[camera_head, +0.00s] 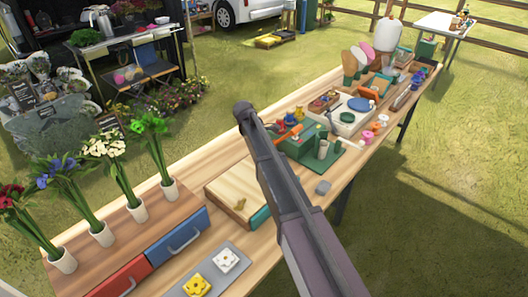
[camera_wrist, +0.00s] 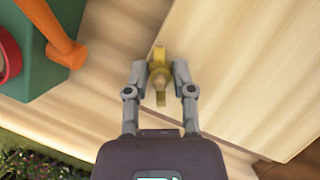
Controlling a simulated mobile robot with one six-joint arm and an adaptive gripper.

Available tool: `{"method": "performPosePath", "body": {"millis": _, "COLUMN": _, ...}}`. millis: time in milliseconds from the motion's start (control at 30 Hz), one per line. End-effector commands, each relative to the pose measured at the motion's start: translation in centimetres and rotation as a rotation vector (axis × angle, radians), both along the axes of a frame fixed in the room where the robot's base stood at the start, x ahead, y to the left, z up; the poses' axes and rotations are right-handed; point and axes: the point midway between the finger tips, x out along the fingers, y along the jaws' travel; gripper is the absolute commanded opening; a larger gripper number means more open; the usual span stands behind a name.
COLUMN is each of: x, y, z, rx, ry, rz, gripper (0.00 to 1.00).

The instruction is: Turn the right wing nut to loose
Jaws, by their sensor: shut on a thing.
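A brass wing nut (camera_wrist: 160,57) sits between the two fingers of my gripper (camera_wrist: 159,72) in the wrist view. Its wings run up and down in the picture, with one finger on each side. My gripper is shut on it. The nut is by the edge of a pale wooden board (camera_wrist: 245,60). In the head view the wooden press board (camera_head: 238,181) lies on the table with a brass wing nut (camera_head: 240,203) showing near its front. My arm crosses the board's right side there and hides what is behind it. My gripper cannot be made out in that view.
A green block (camera_wrist: 45,75) with an orange handle (camera_wrist: 62,42) stands close on the left in the wrist view. In the head view, flower vases (camera_head: 137,211) and drawers (camera_head: 165,252) are at left, a grey tray (camera_head: 204,260) in front, and tools crowd the far table.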

Motion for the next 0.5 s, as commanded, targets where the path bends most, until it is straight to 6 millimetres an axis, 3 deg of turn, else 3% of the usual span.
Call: {"method": "performPosePath", "body": {"millis": 500, "x": -0.52, "y": -0.02, "z": -0.05, "rx": 0.004, "ry": 0.006, "rz": 0.489, "gripper": 0.0}}
